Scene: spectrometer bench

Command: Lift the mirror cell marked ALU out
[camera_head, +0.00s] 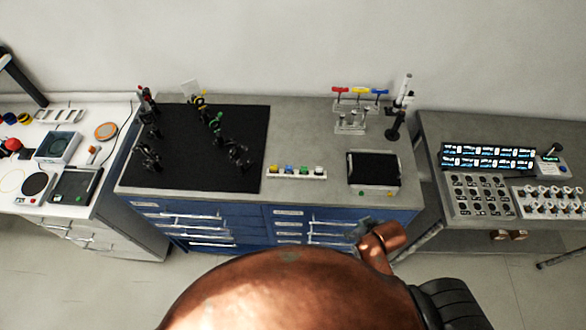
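I cannot pick out the mirror cell marked ALU, because no lettering is readable at this size. Several dark optical mounts (236,152) stand on the black breadboard (185,177) on the middle bench. A grey case (453,208) with rows of round dark pieces lies on the right bench, below a panel of lit blue-white labels (487,157). My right gripper (366,229) is small and grey, in front of the middle bench's drawers and well apart from these things. Its fingers are too small to tell open from shut. My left gripper is not in view.
A white strip with coloured caps (297,173), a black-topped device (373,169) and a rack of coloured-handled drivers (360,103) stand on the middle bench. A white tray of small knobs (550,203) is at far right. Bare grey bench top lies between the breadboard and the rack.

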